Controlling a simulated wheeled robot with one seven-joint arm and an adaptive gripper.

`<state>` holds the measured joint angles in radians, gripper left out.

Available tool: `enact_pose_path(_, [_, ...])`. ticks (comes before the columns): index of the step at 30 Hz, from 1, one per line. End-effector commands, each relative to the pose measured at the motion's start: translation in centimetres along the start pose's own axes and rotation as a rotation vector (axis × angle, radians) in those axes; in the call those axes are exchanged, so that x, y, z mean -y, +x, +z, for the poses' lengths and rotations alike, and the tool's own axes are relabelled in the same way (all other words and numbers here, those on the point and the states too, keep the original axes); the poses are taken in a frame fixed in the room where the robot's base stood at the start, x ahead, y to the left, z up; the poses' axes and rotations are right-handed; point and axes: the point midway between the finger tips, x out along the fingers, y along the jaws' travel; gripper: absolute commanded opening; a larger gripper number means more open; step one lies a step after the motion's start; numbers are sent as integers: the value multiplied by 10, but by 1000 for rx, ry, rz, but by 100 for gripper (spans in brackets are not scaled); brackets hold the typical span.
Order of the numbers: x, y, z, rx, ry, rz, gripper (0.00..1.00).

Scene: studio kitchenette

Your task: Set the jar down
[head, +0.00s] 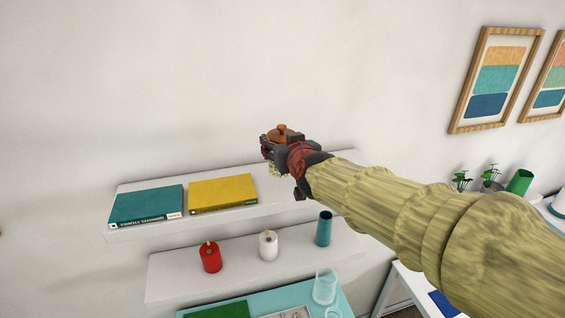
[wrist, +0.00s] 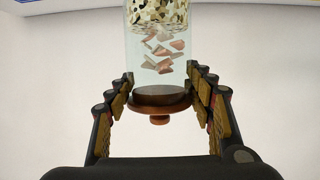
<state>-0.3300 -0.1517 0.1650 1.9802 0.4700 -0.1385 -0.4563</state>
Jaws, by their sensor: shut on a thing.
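The jar is a clear cylinder with a brown knobbed lid (head: 282,132) and light and reddish-brown pieces inside. In the wrist view its glass body (wrist: 158,50) stands between the two fingers, with the lid toward the camera. My gripper (wrist: 160,82) is shut on the jar, with a finger against each side near the lid. In the head view my gripper (head: 283,150) holds the jar lid-up, in front of the wall by the upper shelf (head: 285,193). My gripper hides most of the jar there, and a gap beneath it cannot be judged.
A teal book (head: 146,203) and a yellow book (head: 222,192) lie on the upper shelf, left of my gripper. Bare upper-shelf surface shows right of the yellow book.

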Motion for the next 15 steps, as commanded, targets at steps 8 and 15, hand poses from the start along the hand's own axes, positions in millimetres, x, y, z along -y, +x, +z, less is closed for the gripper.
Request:
enact_pose_path(8, [-6,16,10,-7,-1,1,0])
enact_pose_path(15, [-7,27,35,-3,-1,1,0])
